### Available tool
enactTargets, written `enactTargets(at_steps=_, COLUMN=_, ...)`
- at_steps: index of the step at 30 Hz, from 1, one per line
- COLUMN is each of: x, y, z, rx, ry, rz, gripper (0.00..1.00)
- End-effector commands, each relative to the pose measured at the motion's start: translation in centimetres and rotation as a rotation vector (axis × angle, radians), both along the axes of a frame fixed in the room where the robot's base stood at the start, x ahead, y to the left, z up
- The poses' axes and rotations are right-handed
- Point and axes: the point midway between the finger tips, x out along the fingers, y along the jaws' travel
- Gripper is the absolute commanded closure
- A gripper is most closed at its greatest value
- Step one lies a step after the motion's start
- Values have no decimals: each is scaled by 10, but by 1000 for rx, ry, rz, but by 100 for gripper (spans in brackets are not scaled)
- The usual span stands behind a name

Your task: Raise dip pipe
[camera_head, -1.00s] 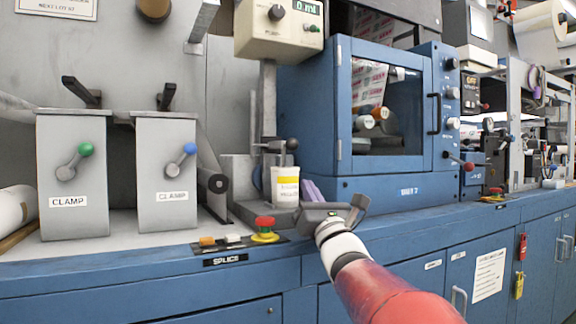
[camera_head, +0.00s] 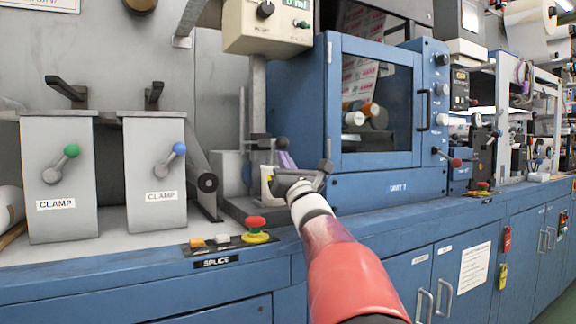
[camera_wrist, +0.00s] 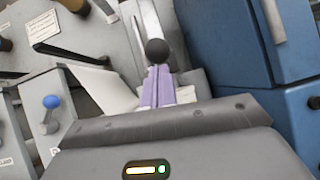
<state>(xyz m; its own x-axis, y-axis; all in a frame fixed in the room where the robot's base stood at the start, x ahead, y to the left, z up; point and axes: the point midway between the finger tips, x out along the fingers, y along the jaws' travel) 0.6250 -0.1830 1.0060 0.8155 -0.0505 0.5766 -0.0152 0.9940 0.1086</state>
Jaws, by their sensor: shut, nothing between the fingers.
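The dip pipe itself I cannot pick out clearly. Below the pump box (camera_head: 268,26) is a grey upright stand (camera_head: 259,95) with a dark ball knob (camera_head: 281,143) on a short lever. My gripper (camera_head: 286,160) has purple fingers that are shut and empty, just below the knob. In the wrist view the fingers (camera_wrist: 157,80) point at the black knob (camera_wrist: 157,51), which shows right at their tips. I cannot tell whether they touch.
Two grey clamp boxes with a green-knobbed lever (camera_head: 71,151) and a blue-knobbed lever (camera_head: 179,149) stand left. A red button (camera_head: 256,224) sits on the splice panel at the front edge. A blue windowed cabinet (camera_head: 375,110) stands close on the right.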

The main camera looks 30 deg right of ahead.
Motion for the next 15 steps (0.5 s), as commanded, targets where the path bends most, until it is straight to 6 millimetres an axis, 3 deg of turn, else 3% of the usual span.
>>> enactTargets(at_steps=10, x=0, y=0, z=3, rx=0, ry=0, rz=0, gripper=100)
enactTargets(at_steps=15, x=-1, y=0, z=26, rx=-1, ry=-4, rz=0, gripper=100)
